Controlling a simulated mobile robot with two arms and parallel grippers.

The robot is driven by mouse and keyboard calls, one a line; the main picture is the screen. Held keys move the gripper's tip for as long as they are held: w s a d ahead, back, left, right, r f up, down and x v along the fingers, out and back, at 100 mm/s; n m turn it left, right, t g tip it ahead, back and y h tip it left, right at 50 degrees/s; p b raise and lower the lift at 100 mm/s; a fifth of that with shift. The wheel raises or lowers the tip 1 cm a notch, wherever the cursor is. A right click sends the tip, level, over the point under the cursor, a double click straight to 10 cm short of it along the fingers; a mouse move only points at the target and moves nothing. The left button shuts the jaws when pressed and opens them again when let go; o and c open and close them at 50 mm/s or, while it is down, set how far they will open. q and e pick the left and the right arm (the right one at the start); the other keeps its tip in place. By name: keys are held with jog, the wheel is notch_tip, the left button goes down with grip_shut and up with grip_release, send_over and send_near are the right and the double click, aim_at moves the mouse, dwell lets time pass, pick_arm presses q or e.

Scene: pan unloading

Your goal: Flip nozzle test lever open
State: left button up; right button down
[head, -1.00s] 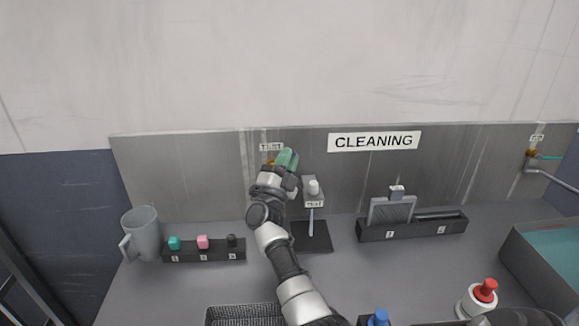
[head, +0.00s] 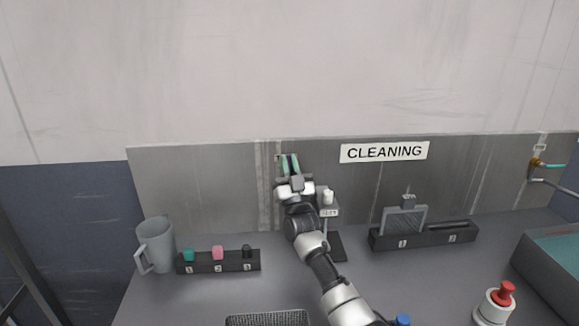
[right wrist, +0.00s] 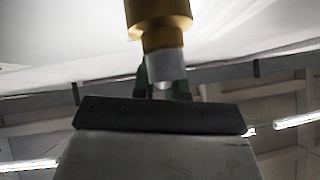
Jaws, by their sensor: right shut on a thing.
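My right gripper (head: 290,166) is raised against the grey back panel, left of the CLEANING sign. Its two green fingers point up at the wall, in front of the spot where the brass test fitting sits. That fitting is hidden behind the gripper in the head view. In the right wrist view a brass fitting (right wrist: 158,18) with a pale grey end fills the top middle, and green parts (right wrist: 181,91) show beside that end. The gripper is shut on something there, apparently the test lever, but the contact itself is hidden. My left gripper is not in view.
A stand with a white top (head: 327,197) is close right of my wrist. A grey pitcher (head: 155,247) and a block rack (head: 218,266) are at left. A scraper holder (head: 420,238), red-topped bottle (head: 497,303) and another brass tap (head: 537,164) are at right.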

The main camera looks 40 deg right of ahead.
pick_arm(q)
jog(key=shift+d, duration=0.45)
pick_arm(e)
jog(key=shift+r+n+y, duration=0.4)
jog(key=shift+r+n, duration=0.05)
jog(key=shift+n, duration=0.15)
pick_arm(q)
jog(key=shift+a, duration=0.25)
pick_arm(e)
jog(key=c, duration=1.1)
grip_release()
jog(key=shift+w+f, duration=0.15)
jog(key=shift+c, duration=0.2)
jog(key=shift+a+f, duration=0.1)
jog(key=shift+f, duration=0.05)
jog(key=shift+f, duration=0.2)
pick_arm(q)
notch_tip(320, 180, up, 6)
jog(key=p, duration=0.6)
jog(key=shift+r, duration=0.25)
pick_arm(e)
jog(key=s+a+f, duration=0.1)
jog(key=s+a, duration=0.1)
jog(key=s, duration=0.5)
jog(key=s+a+f, duration=0.2)
jog(key=s, duration=0.6)
jog(key=shift+a, duration=0.35)
